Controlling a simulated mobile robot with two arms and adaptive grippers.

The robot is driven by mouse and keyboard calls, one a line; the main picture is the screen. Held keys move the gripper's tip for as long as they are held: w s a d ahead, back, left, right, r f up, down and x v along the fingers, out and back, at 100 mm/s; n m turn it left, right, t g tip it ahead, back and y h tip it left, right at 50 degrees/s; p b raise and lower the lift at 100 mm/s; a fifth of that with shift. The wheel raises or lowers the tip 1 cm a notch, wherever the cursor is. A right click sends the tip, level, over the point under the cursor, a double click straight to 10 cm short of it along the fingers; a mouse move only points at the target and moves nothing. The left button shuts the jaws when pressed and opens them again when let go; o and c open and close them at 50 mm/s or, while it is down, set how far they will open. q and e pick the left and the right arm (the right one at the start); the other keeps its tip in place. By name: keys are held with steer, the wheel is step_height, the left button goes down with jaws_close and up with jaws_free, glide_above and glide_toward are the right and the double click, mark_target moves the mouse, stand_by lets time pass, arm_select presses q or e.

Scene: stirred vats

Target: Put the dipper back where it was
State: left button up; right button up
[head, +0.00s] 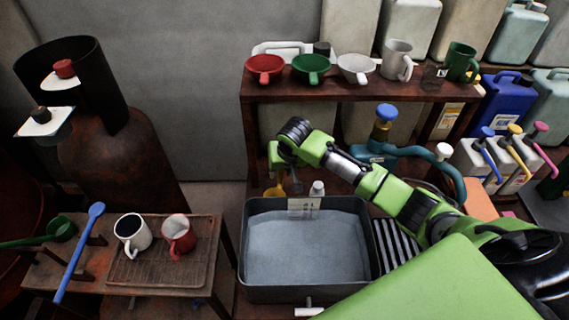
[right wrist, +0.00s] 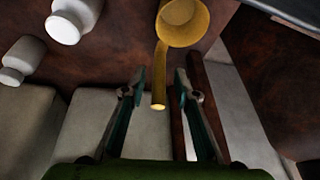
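A yellow dipper (head: 274,190) is beside the back left of the grey basin, just below my right gripper (head: 284,178). In the right wrist view the dipper (right wrist: 183,22) shows its round cup at the top, with its handle pointing toward my right gripper (right wrist: 160,78). The fingers are apart, and the handle's end appears between them without visible contact. A green dipper (head: 62,228) lies at the left end of the low left table, beside a long blue stick (head: 80,252). My left gripper is not in view.
The grey basin (head: 366,245) holds a pale fill, with a small label at its back edge. A white mug (head: 132,235) and a red mug (head: 180,238) stand on the left tray (head: 150,278). A shelf (head: 330,90) with funnels and mugs stands behind my arm.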

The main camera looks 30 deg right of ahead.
steer(key=v, duration=1)
steer(key=shift+r, duration=0.15)
steer(key=shift+r, duration=0.1)
